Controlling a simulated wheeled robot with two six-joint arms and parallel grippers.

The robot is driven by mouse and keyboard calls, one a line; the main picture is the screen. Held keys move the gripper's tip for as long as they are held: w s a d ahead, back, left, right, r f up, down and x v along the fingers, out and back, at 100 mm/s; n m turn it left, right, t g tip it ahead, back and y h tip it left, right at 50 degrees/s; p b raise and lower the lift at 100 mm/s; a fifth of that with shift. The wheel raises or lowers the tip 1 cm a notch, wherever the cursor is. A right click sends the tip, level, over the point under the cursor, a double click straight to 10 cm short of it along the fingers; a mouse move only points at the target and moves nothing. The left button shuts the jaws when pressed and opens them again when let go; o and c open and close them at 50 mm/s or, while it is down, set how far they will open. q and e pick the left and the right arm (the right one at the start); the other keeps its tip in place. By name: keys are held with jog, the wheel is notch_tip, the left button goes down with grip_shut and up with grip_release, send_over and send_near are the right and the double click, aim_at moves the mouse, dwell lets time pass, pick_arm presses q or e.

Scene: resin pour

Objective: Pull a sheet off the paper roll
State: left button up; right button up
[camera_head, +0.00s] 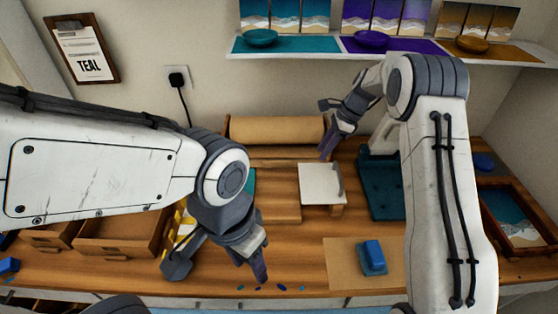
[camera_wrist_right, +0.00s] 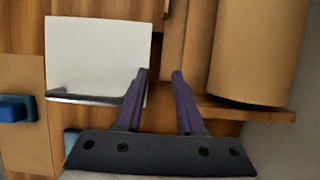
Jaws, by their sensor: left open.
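The brown paper roll (camera_head: 275,128) lies in a wooden holder against the back wall. It also shows at the upper right of the right wrist view (camera_wrist_right: 262,45), with a wooden strip beside it. My right gripper (camera_head: 326,152) is near the roll's right end, above the bench. In its wrist view its two purple fingers (camera_wrist_right: 160,75) are apart, with nothing seen between them. My left gripper (camera_head: 262,274) hangs over the front of the bench, well away from the roll. It is open, and nothing shows in it.
A white panel with a metal handle (camera_head: 318,184) lies in front of the roll. A teal press-like stand (camera_head: 380,190) is to its right. A blue block (camera_head: 374,254) sits on a brown sheet (camera_head: 342,276) at the front. Open drawers (camera_head: 115,236) are at left.

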jog(key=p, duration=0.3)
send_near(279, 159)
jog(key=s+a, duration=0.1)
jog(key=s, duration=0.1)
jog(key=s+a+f, duration=0.1)
jog(key=s, duration=0.1)
jog(key=shift+a, duration=0.2)
jog(key=x, duration=0.4)
jog(key=shift+w+d+f, duration=0.1)
jog(key=shift+d, duration=0.15)
jog(key=shift+a+f, duration=0.15)
jog(key=shift+f, duration=0.3)
grip_shut()
